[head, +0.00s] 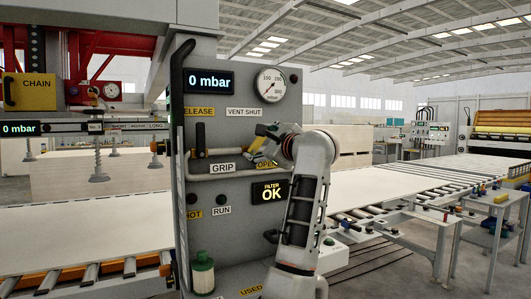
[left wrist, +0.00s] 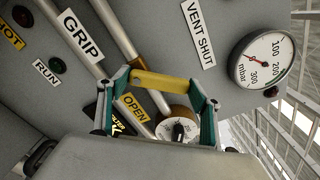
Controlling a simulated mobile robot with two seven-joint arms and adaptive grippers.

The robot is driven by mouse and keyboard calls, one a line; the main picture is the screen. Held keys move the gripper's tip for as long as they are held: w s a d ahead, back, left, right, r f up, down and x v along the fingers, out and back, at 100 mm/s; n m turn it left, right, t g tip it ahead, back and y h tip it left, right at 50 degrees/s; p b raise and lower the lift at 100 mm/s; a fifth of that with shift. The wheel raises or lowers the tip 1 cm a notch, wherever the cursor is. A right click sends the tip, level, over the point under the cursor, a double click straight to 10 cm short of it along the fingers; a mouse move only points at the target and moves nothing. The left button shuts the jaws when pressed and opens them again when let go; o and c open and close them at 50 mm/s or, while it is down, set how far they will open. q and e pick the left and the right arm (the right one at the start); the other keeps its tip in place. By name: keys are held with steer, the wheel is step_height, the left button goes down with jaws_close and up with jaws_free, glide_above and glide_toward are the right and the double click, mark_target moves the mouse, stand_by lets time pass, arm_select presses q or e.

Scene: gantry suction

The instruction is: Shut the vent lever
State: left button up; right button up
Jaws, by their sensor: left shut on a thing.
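The vent lever's yellow handle (left wrist: 162,85) runs between the two teal fingers of my left gripper (left wrist: 168,92) in the left wrist view. The gripper is shut on it. In the head view, my left gripper (head: 268,137) is at the panel, between the VENT SHUT label (head: 244,112) and the OPEN label (head: 267,164). Little of the handle (head: 256,145) shows there; the hand hides the rest and the lever's pivot. In the left wrist view, the OPEN label (left wrist: 134,107) shows beyond the fingers. My right gripper is in neither view.
A roller conveyor (head: 410,185) lies at right. Suction cups (head: 98,170) hang at left.

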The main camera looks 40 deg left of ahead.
arm_select(q)
steer(key=n, duration=0.1)
steer(key=n+b, duration=0.1)
steer(key=shift+s+a+n+b, duration=0.15)
steer(key=shift+s+n+b, duration=0.15)
steer(key=shift+n, duration=0.1)
steer(key=shift+s+a+r+n+b, duration=0.1)
steer(key=shift+s+n+b, duration=0.25)
steer(key=shift+n, duration=0.5)
steer(key=shift+s+a+r+n+b, duration=0.1)
steer(key=shift+n+b, duration=0.35)
steer(key=shift+n, duration=0.35)
steer(key=shift+s+a+r+n+b, duration=0.1)
steer(key=shift+s+n+b, duration=0.25)
steer(key=shift+n, duration=0.5)
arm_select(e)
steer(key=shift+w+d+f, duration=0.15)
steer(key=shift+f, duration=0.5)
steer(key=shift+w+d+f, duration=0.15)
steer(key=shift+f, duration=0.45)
arm_select(q)
steer(key=o, duration=1.6)
steer(key=v, duration=1.2)
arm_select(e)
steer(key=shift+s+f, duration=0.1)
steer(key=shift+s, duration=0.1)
